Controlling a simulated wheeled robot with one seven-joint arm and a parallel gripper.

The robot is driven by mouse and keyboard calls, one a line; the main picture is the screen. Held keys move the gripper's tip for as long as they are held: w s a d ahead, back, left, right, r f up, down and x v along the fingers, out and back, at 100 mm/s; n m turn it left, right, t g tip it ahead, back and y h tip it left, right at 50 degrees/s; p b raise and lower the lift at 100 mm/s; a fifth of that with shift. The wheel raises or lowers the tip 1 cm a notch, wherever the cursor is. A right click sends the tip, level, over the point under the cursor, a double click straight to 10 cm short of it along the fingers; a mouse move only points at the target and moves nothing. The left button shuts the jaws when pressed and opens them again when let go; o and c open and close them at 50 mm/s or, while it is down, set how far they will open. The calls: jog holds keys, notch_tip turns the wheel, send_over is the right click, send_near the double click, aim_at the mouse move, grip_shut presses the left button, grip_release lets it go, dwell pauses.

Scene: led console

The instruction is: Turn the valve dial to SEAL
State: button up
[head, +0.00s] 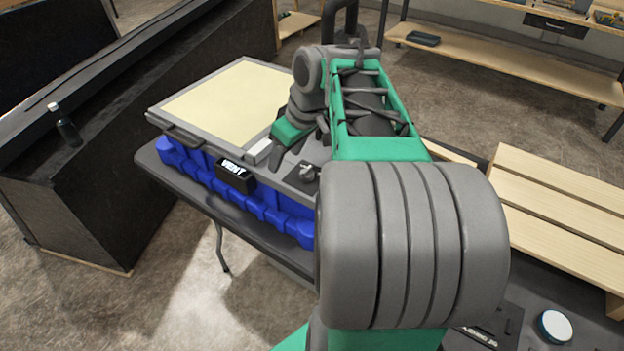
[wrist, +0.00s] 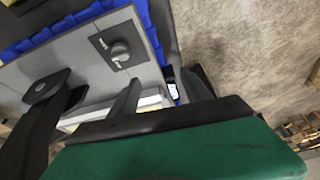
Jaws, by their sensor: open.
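The valve dial (head: 307,173) is a small grey knob on a dark square plate at the console's front edge, partly beside my arm. In the wrist view the dial (wrist: 121,52) sits above the fingers, with small light labels that I cannot read. The console's black display (head: 235,173) reads VENT, left of the dial in the head view. My gripper (head: 275,153) is over the console between display and dial, apart from the dial. In the wrist view my gripper (wrist: 161,78) is open with nothing between its dark fingers.
The console has a cream panel (head: 235,98) and a blue base (head: 205,180), on a dark table. Slatted wood (head: 560,200) and a round white-topped object (head: 554,326) are at right. A dark counter (head: 80,190) with a bottle (head: 67,128) stands left. Floor lies clear in front.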

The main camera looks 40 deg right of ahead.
jog(key=b, duration=0.1)
send_near(307, 169)
jog(key=f, duration=0.1)
jog(key=n, duration=0.1)
jog(key=x, duration=0.7)
jog(key=shift+w+a+f, duration=0.1)
jog(key=shift+w+f, duration=0.1)
jog(key=shift+f, duration=0.05)
jog(key=shift+c, duration=0.4)
grip_shut()
